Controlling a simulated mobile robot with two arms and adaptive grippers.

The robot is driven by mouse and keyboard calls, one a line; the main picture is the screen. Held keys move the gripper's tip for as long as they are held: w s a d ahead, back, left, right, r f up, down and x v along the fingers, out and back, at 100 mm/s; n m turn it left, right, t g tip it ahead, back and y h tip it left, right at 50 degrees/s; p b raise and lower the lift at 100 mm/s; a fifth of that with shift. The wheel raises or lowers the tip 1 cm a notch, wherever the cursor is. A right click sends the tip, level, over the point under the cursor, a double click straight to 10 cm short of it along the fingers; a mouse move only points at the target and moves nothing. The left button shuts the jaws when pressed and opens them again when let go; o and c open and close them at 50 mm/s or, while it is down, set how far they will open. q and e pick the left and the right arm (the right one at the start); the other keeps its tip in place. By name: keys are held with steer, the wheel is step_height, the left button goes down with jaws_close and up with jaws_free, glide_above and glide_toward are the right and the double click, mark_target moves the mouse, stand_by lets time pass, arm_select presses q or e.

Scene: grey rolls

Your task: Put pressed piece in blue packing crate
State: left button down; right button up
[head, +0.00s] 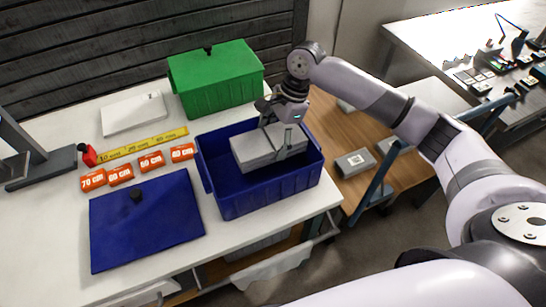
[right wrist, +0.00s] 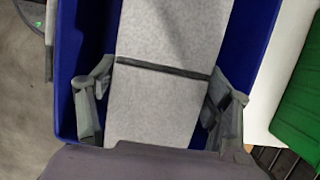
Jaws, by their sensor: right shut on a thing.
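The pressed piece is a light grey speckled block (head: 252,152) inside the open blue packing crate (head: 257,198). A dark line crosses it in the right wrist view (right wrist: 158,110); I cannot tell whether this is a strap or a gap. My right gripper (head: 280,138) is shut on the piece, with one finger on each long side, as the right wrist view (right wrist: 160,85) shows. The piece sits between the crate walls (right wrist: 248,50); whether it touches the floor is hidden. My left gripper is out of view.
A green lidded crate (head: 215,84) stands behind the blue one. A blue lid (head: 147,228) lies at front left. Several orange labels (head: 151,161), a yellow ruler (head: 140,145) and a white case (head: 133,113) lie on the white table. A grey block (head: 355,163) is at right.

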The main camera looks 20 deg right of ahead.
step_height(320, 180, down, 8)
steer(key=shift+f, duration=0.1)
stand_by(0.4)
steer(key=o, duration=1.4)
steer(key=v, duration=1.2)
steer(key=shift+b, duration=0.35)
